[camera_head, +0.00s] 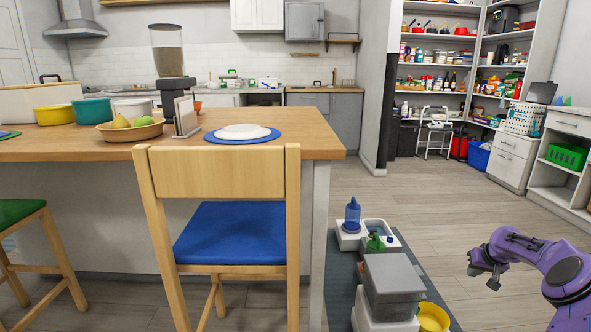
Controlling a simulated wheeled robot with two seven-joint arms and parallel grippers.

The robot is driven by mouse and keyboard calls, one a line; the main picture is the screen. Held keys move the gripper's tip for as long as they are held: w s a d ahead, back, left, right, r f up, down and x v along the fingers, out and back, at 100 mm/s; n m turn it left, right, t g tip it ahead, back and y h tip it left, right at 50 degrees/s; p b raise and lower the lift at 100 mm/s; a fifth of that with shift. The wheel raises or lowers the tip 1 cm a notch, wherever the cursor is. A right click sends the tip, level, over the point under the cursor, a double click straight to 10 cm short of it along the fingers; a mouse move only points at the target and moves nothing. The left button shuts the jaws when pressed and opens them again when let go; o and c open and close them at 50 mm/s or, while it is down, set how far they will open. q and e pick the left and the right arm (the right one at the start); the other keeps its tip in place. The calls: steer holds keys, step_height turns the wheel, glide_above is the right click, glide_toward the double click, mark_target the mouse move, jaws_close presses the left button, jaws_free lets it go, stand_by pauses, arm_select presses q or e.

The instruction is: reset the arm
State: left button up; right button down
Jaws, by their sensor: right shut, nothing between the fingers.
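My right gripper (484,272) is at the lower right of the head view, at the end of my purple arm. It is shut and holds nothing. It hangs over open floor, to the right of the pet supplies and apart from them. My left gripper and left arm do not show.
A wooden chair (222,175) with a blue seat stands at the island counter (321,142). On a dark mat (341,282) stand a grey-lidded bin (392,275), a blue-bottled dispenser (352,215) and a yellow bowl (432,318). The floor (450,200) right of the mat is clear.

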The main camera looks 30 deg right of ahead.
steer(key=w+a+f+m+t+h, duration=0.15)
steer(key=w+a+m+t, duration=0.25)
steer(key=w+a, duration=0.85)
steer(key=s+a+f, duration=0.1)
steer(key=a+f, duration=0.3)
steer(key=a, duration=0.6)
steer(key=s+a+f, duration=0.2)
steer(key=a+f, duration=0.2)
steer(key=a, duration=0.6)
steer(key=s+a+f+n+g, duration=0.2)
steer(key=s+a+f, duration=0.2)
steer(key=s+a, duration=0.45)
steer(key=s+a+f+n+g+y, duration=0.1)
steer(key=s+a+f+n+g, duration=0.3)
steer(key=s, duration=0.7)
steer(key=s+a+f, duration=0.3)
steer(key=s+a, duration=0.4)
steer(key=s, duration=0.2)
step_height(320, 180, up, 23)
steer(key=p, duration=2.2)
steer(key=shift+w+f, duration=0.15)
steer(key=shift+f, duration=0.05)
